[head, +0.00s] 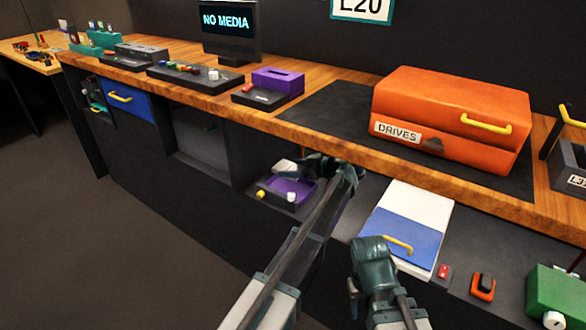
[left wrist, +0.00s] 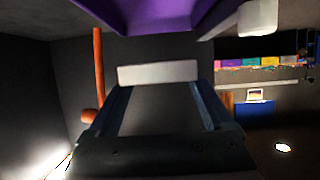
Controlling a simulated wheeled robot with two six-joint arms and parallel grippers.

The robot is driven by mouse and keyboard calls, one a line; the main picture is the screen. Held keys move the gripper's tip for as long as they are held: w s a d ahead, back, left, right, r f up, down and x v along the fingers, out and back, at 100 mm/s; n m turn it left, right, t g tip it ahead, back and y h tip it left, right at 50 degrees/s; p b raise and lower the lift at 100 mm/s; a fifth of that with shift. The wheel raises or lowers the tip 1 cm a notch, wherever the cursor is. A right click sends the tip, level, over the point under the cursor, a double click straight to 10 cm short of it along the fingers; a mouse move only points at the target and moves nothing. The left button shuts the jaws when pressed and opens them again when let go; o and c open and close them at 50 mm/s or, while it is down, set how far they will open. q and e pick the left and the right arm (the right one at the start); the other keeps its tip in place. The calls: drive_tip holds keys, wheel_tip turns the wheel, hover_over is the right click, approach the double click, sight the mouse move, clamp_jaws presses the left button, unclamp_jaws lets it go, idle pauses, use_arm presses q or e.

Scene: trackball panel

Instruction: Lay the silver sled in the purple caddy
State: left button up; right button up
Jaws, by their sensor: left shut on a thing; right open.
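The purple caddy (head: 301,186) sits in an open bay under the counter, on a dark unit with a yellow and a white knob. In the left wrist view a purple surface, likely the caddy (left wrist: 150,18), fills the top edge. My left gripper (head: 305,169) is shut on the silver sled (head: 285,166), a pale flat piece close to the caddy's back-left side. The sled (left wrist: 157,72) shows as a pale bar between the fingers in the left wrist view. Whether it touches the caddy I cannot tell. My right gripper (head: 371,250) is open and empty near a blue-and-white panel.
The wooden counter edge (head: 335,145) runs just above my left gripper. An orange case (head: 450,110) and a purple slotted box (head: 278,81) stand on the counter. The blue-and-white panel (head: 408,222), small switches and a green box (head: 556,292) lie lower right.

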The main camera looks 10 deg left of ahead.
use_arm(q)
drive_tip(key=shift+f, duration=0.1)
wheel_tip(320, 180, down, 7)
drive_tip(key=b, duration=0.6)
drive_tip(key=shift+r+b, duration=0.2)
drive_tip(key=shift+b, duration=0.2)
drive_tip(key=shift+f, duration=0.2)
